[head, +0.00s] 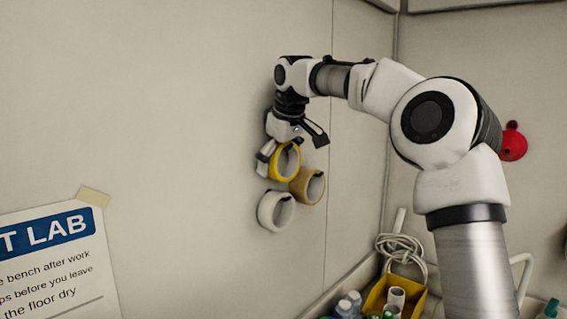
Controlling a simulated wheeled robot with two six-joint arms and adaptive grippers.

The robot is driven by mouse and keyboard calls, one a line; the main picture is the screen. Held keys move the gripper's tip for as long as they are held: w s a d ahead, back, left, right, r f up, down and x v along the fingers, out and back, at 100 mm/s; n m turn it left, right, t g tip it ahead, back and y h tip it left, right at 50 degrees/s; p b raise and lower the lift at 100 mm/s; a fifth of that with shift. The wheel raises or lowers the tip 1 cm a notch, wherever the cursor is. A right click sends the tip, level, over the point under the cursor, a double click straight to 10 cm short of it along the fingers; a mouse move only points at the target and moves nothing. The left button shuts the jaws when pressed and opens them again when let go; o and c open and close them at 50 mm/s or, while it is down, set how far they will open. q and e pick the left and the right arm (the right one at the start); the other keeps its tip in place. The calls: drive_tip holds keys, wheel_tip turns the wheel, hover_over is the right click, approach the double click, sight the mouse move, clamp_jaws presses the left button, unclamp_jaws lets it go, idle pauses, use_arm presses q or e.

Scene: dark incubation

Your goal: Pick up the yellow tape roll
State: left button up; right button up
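The yellow tape roll (297,165) hangs on the pale wall in the head view, with its open ring facing out. My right gripper (291,149) is right at its upper edge, pointing down. A dark finger of it sticks out to the right, and a pale part reaches down on the roll's left side. The fingers look spread, with the roll not clamped between them. I cannot tell if they touch it. The gripper hides the roll's top left part. My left gripper is not in view.
A tan tape roll (317,188) hangs just right of and below the yellow one, and a white roll (265,214) hangs below. A yellow bin (414,307), a coiled white cable (400,248) and a red wall fitting (514,145) are at the right. A lab sign (60,265) is lower left.

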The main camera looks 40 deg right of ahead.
sight(277, 144)
drive_tip(key=shift+s+a+r, duration=0.15)
drive_tip(key=shift+s+a, duration=0.05)
drive_tip(key=c, duration=0.3)
drive_tip(key=shift+s+a+r, duration=0.15)
drive_tip(key=shift+a+r, duration=0.05)
drive_tip(key=shift+a, duration=0.25)
drive_tip(key=shift+w+d+f, duration=0.1)
drive_tip(key=shift+w+d, duration=0.05)
drive_tip(key=shift+w, duration=0.1)
drive_tip(key=shift+d, duration=0.15)
drive_tip(key=shift+d+r, duration=0.1)
drive_tip(key=shift+r, duration=0.45)
drive_tip(key=shift+s+a+r, duration=0.1)
drive_tip(key=shift+a+r, duration=0.1)
drive_tip(key=shift+r, duration=1.05)
use_arm(q)
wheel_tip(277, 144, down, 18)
drive_tip(key=b, duration=1.8)
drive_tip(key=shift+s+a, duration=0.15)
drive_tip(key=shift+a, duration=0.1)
use_arm(e)
drive_tip(key=s+a, duration=0.2)
drive_tip(key=s, duration=0.3)
drive_tip(key=s+a, duration=0.2)
drive_tip(key=s, duration=0.4)
drive_tip(key=s+a, duration=0.2)
drive_tip(key=s, duration=0.4)
